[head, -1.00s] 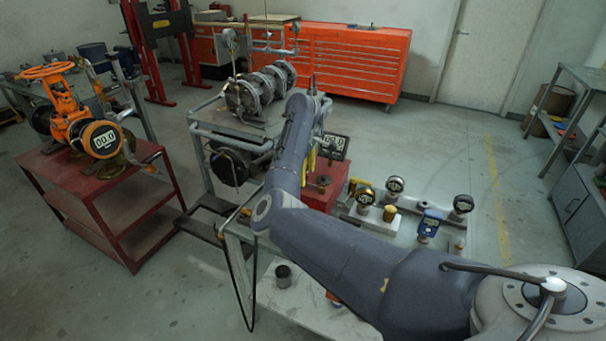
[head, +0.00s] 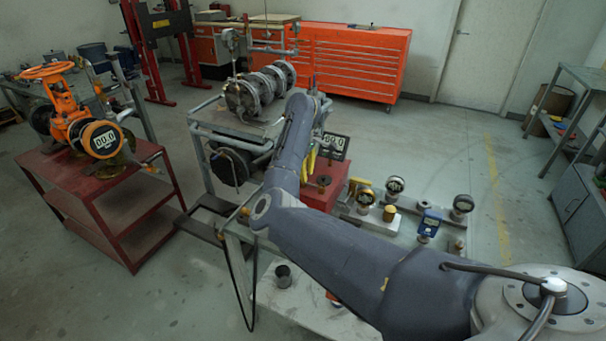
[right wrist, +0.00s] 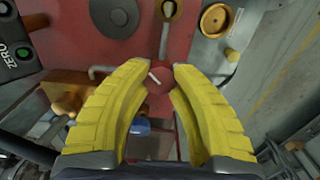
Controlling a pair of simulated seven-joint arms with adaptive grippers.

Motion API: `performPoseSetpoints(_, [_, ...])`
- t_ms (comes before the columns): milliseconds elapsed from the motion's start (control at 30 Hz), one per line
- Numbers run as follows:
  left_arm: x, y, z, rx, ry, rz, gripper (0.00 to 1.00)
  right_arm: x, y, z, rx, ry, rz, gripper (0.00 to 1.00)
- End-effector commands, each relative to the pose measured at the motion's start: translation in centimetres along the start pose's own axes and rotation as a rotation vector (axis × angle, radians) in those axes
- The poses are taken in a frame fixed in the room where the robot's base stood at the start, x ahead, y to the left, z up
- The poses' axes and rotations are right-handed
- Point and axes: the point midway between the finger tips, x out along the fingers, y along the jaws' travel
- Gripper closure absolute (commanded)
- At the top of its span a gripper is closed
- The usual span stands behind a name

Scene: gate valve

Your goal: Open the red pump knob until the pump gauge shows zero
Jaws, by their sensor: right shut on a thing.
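The red pump knob (right wrist: 159,80) shows in the right wrist view, between the tips of my right gripper (right wrist: 163,71). The two yellow fingers are closed on it from both sides. In the head view my right arm hides the knob, and only a bit of the yellow fingers (head: 308,166) shows beside the red pump box (head: 322,193). The pump gauge (head: 333,146) is a dark display behind the box; its small digits look like 00.0. A corner of a dark panel marked ZERO (right wrist: 16,58) shows in the right wrist view. My left gripper is not in view.
Several round gauges, one of them a dial (head: 394,186), and a blue device (head: 429,223) stand right of the pump box. An orange valve (head: 75,115) with its own display stands on a red cart (head: 100,210) at left. A small dark cup (head: 283,275) is on the bench.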

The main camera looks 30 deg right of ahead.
Motion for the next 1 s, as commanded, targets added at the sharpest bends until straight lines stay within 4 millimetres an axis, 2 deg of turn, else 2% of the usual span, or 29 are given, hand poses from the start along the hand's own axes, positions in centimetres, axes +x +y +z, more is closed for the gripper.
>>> performPoseSetpoints(600, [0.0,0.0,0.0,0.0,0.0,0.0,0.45,-0.13,-0.02,-0.1,0.412,0.002,0.0,1.0])
performPoseSetpoints(1000, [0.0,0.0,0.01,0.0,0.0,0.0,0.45,-0.08,0.02,-0.03,0.557,0.001,0.0,1.0])
